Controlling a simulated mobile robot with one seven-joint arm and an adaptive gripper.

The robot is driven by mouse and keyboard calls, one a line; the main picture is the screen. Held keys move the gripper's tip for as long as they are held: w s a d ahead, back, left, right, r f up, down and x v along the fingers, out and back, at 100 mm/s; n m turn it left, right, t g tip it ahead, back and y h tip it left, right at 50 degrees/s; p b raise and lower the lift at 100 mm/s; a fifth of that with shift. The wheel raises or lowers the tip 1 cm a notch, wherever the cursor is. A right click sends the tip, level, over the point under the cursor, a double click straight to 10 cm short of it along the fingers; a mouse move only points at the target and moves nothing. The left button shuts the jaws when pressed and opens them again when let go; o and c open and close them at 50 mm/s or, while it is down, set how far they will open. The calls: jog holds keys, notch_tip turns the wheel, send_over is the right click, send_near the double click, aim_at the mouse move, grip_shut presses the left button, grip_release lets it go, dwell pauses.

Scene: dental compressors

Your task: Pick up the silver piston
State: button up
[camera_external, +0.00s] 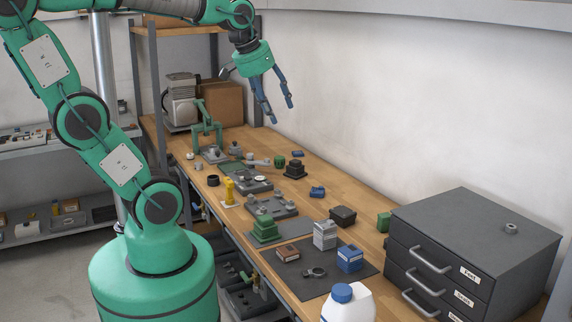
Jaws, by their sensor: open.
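My gripper (279,112) hangs in the air above the back part of the workbench, with its two blue fingers apart and nothing between them. I cannot tell for certain which thing is the silver piston. A small grey metallic cylinder (510,228) stands on top of the dark drawer cabinet at the right, far from my gripper. A small grey metal part with a ring-like end (314,272) lies on the dark mat (301,291) near the front of the bench. Both are too small to make out in detail.
The wooden workbench (318,173) carries several machine parts, a green fixture (206,128), a yellow part (229,190) and a silver block (325,235). The drawer cabinet (470,235) and a white bottle with a blue cap (347,305) stand at the near end. A wall bounds the right side.

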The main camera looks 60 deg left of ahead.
jog(key=w+a+n+g+p, duration=0.1)
jog(key=w+a+n, duration=0.4)
jog(key=a, duration=0.5)
jog(key=w+a+n+g+y+p, duration=0.1)
jog(key=w+a+n, duration=0.2)
jog(key=w+a, duration=0.5)
jog(key=w+a+n+p, duration=0.1)
jog(key=w+a+n, duration=0.3)
jog(key=a, duration=0.7)
jog(key=a+f+n+g+p, duration=0.1)
jog(key=a+f+n, duration=0.25)
jog(key=a, duration=0.85)
jog(key=a+f+n+g, duration=0.1)
jog(key=a+f+n, duration=0.3)
jog(key=a, duration=0.7)
jog(key=n+g+h+p, duration=0.1)
jog(key=n+h+p, duration=0.1)
jog(key=n, duration=0.8)
send_over(198, 163)
notch_tip(198, 163, down, 24)
jog(key=shift+a+f, duration=0.15)
jog(key=shift+a, duration=0.05)
jog(key=shift+f, duration=0.1)
jog(key=shift+f, duration=4.2)
